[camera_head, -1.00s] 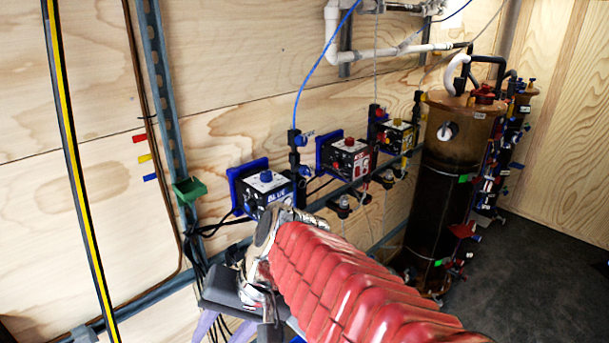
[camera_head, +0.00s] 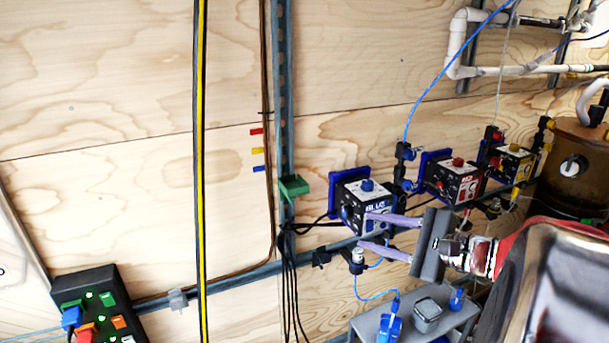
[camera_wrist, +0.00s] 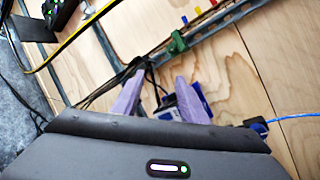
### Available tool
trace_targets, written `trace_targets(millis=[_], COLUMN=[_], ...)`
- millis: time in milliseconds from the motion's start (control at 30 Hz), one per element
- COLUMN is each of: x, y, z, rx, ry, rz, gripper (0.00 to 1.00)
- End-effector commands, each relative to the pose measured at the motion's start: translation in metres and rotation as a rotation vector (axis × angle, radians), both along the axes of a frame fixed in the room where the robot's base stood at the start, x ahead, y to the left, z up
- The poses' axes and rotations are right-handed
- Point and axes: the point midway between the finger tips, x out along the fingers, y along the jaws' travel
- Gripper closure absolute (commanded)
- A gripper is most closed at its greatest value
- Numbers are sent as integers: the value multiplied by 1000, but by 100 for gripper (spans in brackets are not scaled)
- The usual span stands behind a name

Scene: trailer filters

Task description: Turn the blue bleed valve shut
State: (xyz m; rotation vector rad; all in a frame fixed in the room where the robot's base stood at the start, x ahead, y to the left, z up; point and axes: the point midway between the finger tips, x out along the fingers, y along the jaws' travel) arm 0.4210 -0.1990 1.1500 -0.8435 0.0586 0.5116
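The box marked BLUE (camera_head: 362,205) is on the wood wall, with a blue knob (camera_head: 367,185) on top. A small valve-like fitting (camera_head: 358,257) with blue tubing sits just below it. Blue fittings (camera_head: 405,153) stand to its right at the blue hose. I cannot tell which of these is the bleed valve. My gripper (camera_head: 363,231) has its two purple fingers apart and nothing between them. The fingertips overlap the box's lower edge in the head view; contact cannot be told. In the wrist view my gripper (camera_wrist: 160,76) is open, with the blue box (camera_wrist: 186,103) partly hidden behind the right finger.
A red-marked box (camera_head: 458,182) and a yellow-marked box (camera_head: 515,163) follow to the right, before a brown tank (camera_head: 575,165). A green bracket (camera_head: 294,187) is on the metal strut. A grey bench (camera_head: 440,325) with blue items is below. A socket block (camera_head: 100,305) is lower left.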

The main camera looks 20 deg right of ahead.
Motion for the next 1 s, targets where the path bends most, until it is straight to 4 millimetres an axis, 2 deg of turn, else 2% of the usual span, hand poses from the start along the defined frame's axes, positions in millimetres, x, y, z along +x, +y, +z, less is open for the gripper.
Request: trace_targets(millis=[33, 200, 300, 433, 600, 1000], x=[-3, -15, -27, -42, -52, -53], y=[-21, -85, -121, -158, -178, -180], z=[0, 6, 8, 11, 12, 12], rx=[35, 139, 196, 245, 273, 274], ry=[-14, -79, -119, -164, -192, -194], rz=[-49, -204, -289, -375, -424, -430], gripper=[60, 60, 60, 60, 60, 60])
